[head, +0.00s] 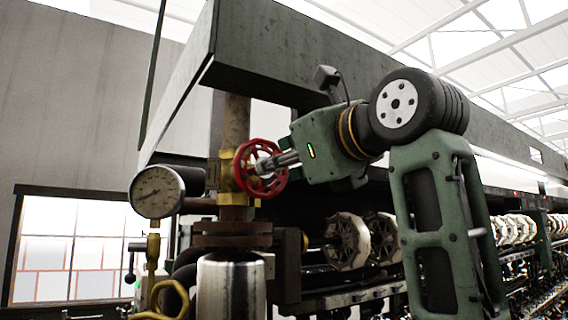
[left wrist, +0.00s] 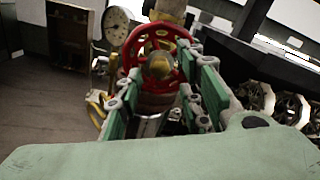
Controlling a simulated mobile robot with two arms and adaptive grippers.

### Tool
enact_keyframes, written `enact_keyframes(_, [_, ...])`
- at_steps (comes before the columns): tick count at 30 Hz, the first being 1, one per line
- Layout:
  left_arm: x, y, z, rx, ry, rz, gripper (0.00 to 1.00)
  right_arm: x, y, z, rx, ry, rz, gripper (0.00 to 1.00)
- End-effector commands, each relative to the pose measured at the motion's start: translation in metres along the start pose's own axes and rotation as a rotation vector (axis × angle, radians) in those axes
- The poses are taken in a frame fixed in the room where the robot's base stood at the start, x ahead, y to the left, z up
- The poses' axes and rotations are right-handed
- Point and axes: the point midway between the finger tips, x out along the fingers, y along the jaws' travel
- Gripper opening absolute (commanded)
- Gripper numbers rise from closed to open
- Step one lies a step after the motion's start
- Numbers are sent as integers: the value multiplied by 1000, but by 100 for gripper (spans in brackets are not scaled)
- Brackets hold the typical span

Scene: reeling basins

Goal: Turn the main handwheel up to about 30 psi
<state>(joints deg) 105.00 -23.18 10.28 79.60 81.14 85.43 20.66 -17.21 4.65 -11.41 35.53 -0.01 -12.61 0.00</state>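The red main handwheel (head: 260,168) is mounted on a brass valve on a vertical pipe in the head view. It also shows ahead of the fingers in the left wrist view (left wrist: 133,50). My left gripper (head: 268,164) reaches the wheel from the right, its fingertips at the hub. In the left wrist view its two green-padded fingers (left wrist: 160,66) are spread apart, with the wheel's hub between them. Contact with the wheel cannot be told. A round pressure gauge (head: 156,191) sits left of the wheel; its dark needle points to the lower left, numbers too small to read. My right gripper is not in view.
A large dark beam (head: 300,55) runs above the wheel and arm. A flanged pipe (head: 232,240) and metal cylinder (head: 231,290) stand below. Pale reels (head: 346,241) line the machine at right. The gauge also shows in the left wrist view (left wrist: 116,26).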

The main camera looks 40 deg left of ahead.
Motion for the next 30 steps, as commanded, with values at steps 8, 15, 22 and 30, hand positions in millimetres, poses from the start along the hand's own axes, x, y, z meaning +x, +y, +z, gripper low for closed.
enact_keyframes(8, [-4, -1, 0, 306, 4, -12, 34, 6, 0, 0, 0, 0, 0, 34])
enact_keyframes(15, [-3, -1, 1, 408, 3, -12, 34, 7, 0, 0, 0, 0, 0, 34])
enact_keyframes(22, [13, -1, 1, 406, 4, -11, 34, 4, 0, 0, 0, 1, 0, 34])
enact_keyframes(30, [28, -1, 0, 407, 2, -8, 34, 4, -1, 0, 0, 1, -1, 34])
